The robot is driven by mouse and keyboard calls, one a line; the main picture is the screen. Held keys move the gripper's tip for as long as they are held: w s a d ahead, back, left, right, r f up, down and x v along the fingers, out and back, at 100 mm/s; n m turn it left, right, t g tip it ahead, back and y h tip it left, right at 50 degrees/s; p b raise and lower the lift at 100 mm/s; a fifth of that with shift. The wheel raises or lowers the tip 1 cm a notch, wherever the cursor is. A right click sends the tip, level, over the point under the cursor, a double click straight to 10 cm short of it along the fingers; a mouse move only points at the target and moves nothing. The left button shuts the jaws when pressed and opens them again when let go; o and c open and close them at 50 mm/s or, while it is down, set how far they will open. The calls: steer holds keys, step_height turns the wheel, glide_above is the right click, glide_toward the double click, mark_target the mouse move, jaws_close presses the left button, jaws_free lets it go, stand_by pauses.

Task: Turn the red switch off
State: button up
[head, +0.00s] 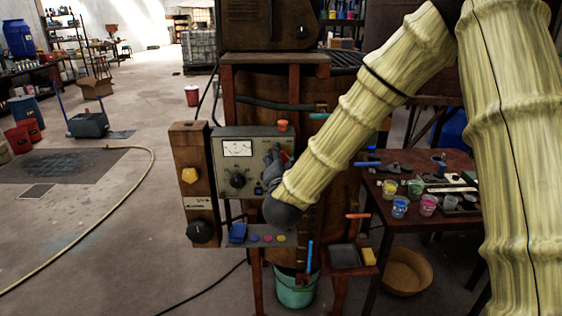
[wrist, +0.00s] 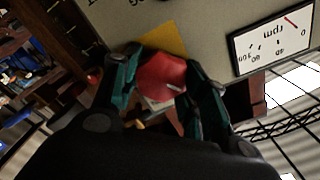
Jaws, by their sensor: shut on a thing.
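The red switch (wrist: 163,80) shows in the wrist view as a faceted red knob with a small white mark, in front of a yellow plate (wrist: 172,45) on the grey panel. My gripper (wrist: 166,76) has its two teal-and-black fingers closed on either side of the knob. In the head view, my gripper (head: 274,166) is at the right side of the grey control panel (head: 222,148), and my forearm covers that area. The switch is mostly hidden there, and its setting cannot be read clearly.
The panel carries a dial gauge (head: 237,148) and a black knob (head: 237,180). An orange knob (head: 283,124) stands on its top edge. A wooden post to the left bears a yellow knob (head: 189,175) and a black knob (head: 200,231). A table (head: 458,160) with paint cups is at right.

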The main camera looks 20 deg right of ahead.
steer(key=shift+f+n, duration=0.1)
steer(key=shift+n, duration=0.6)
steer(key=o, duration=1)
steer(key=shift+o, duration=0.2)
steer(key=v, duration=1.2)
